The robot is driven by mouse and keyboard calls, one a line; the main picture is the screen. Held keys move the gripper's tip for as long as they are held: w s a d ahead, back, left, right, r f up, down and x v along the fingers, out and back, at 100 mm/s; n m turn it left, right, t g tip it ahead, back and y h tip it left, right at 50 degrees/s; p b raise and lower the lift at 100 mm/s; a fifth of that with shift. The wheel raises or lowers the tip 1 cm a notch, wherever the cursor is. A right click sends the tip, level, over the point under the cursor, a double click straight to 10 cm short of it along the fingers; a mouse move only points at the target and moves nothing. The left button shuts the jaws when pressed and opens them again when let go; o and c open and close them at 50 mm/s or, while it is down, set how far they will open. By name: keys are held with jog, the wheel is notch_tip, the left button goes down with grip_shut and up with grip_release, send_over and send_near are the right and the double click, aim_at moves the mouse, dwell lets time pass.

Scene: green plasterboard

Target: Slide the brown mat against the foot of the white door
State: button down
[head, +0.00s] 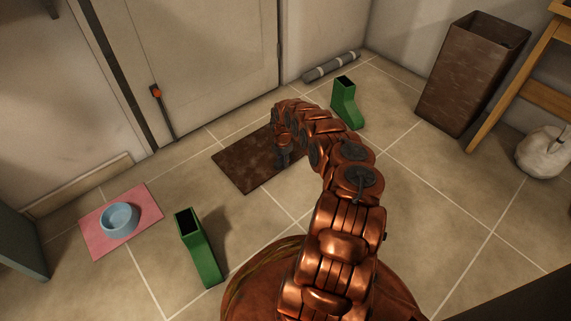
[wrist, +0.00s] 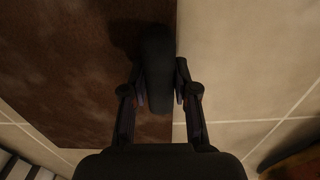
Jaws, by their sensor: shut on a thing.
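The brown mat (head: 240,170) lies flat on the tiles in front of the white door (head: 220,55). A strip of bare floor shows between its far edge and the door's foot. My gripper (head: 283,160) points down at the mat's near edge, and my arm hides the mat's right part. In the wrist view, my gripper (wrist: 158,98) is closed around a dark rounded raised piece (wrist: 157,65) along the edge of the mat (wrist: 70,70). I cannot tell how that piece joins the mat.
A green boot (head: 200,255) stands left of my arm, another (head: 346,105) right of the mat. A pink mat (head: 95,235) with a blue bowl (head: 118,218) lies left. A grey roll (head: 331,66) lies by the wall. A brown bin (head: 465,80) and wooden stool (head: 525,90) stand right.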

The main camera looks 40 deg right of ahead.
jog(key=shift+w+f+b, duration=0.15)
jog(key=shift+w+b, duration=0.65)
jog(key=shift+w, duration=0.55)
jog(key=shift+a, duration=0.1)
